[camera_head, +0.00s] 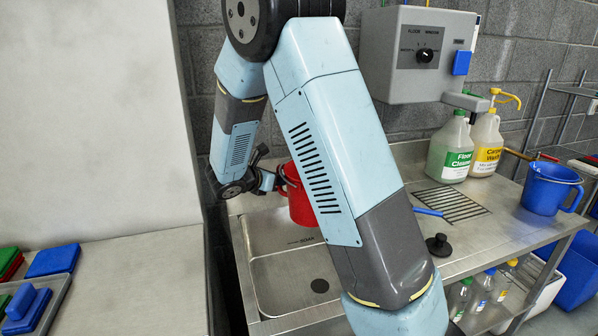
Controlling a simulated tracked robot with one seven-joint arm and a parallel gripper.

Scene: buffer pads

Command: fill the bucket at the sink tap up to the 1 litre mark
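A red bucket (299,200) is at the back of the steel sink (285,272), partly hidden behind my arm. Its handle side faces left, towards my gripper (268,181). My dark gripper is right at that handle, but it is too small and overlapped to tell whether its fingers are closed on it. A blue bucket (549,190) stands upright on the right of the steel counter. The sink tap is not visible, perhaps behind my arm. No litre mark or water level can be made out on either bucket.
A grey dispenser box with a dial (424,55) hangs on the wall. Floor cleaner (450,150) and yellow-topped carpet wash (486,145) bottles stand below it. A black plug-like knob (439,246) is by the sink's right edge. Blue pads (53,260) lie on the left bench.

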